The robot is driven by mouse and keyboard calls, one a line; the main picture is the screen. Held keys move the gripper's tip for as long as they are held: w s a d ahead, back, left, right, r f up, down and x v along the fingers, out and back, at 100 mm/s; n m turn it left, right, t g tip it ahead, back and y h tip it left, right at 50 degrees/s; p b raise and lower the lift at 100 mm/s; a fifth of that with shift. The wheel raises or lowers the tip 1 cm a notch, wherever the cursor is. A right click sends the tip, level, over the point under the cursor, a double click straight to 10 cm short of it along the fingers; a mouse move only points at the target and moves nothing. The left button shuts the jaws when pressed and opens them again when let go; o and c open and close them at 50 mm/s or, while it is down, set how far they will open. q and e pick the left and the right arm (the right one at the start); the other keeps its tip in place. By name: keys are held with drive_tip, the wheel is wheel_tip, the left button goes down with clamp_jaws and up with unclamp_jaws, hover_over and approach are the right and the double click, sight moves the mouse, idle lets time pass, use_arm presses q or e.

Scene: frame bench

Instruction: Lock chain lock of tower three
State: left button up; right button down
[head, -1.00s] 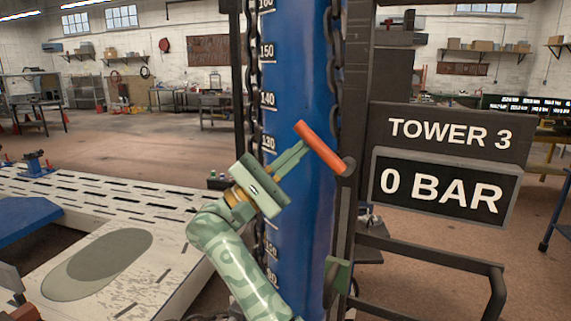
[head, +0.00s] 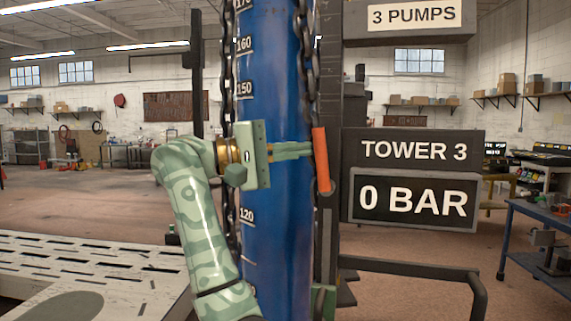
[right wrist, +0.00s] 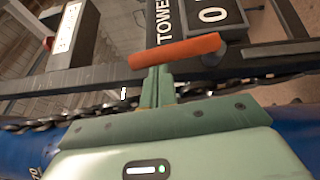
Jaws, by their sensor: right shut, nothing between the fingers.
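The blue tower (head: 275,80) with height marks stands upright in the middle of the head view. A dark chain (head: 304,50) hangs along its right side. The chain lock's orange handle (head: 320,158) stands nearly upright beside that chain, its lower end at a dark pivot. My right gripper (head: 308,151) reaches across the tower from the left, its fingers shut and empty, tips against or very near the handle's left side. In the right wrist view the handle (right wrist: 178,50) lies across just beyond the fingertips (right wrist: 160,75). Contact is hard to tell. My left gripper is out of view.
The sign (head: 414,152) reads TOWER 3, with a 0 BAR display (head: 412,201) below it. A dark rail (head: 420,270) juts out at the lower right. A second chain (head: 230,110) runs behind my arm. A slotted white platform (head: 90,262) lies at left.

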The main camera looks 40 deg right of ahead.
drive_tip(key=shift+s+d+r, duration=0.25)
drive_tip(key=shift+s+r, duration=0.05)
drive_tip(key=shift+s, duration=0.15)
idle(0.4)
